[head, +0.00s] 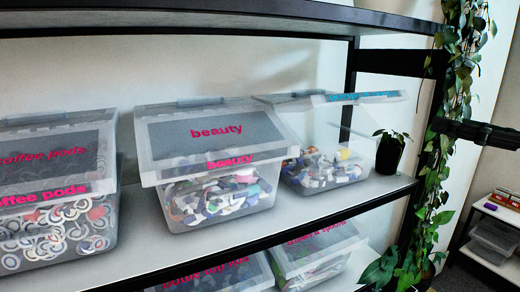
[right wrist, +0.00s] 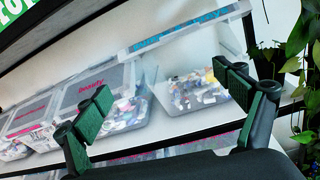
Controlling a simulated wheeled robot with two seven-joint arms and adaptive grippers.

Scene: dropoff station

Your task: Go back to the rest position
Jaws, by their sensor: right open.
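My right gripper (right wrist: 165,101) shows in the right wrist view. Its two green-padded fingers are spread wide apart with nothing between them. Beyond the fingers is the shelf with clear bins, among them the beauty bin (right wrist: 92,88) and a bin with a raised lid (right wrist: 190,33). I cannot make out the right gripper clearly in the head view. My left gripper is in neither view.
The shelf (head: 330,210) holds a coffee pods bin (head: 55,150), a beauty bin (head: 215,135) and a third filled bin (head: 350,150). A potted plant (head: 390,150) stands beside them. Vines (head: 455,90) hang at the right. More bins (head: 315,255) stand below.

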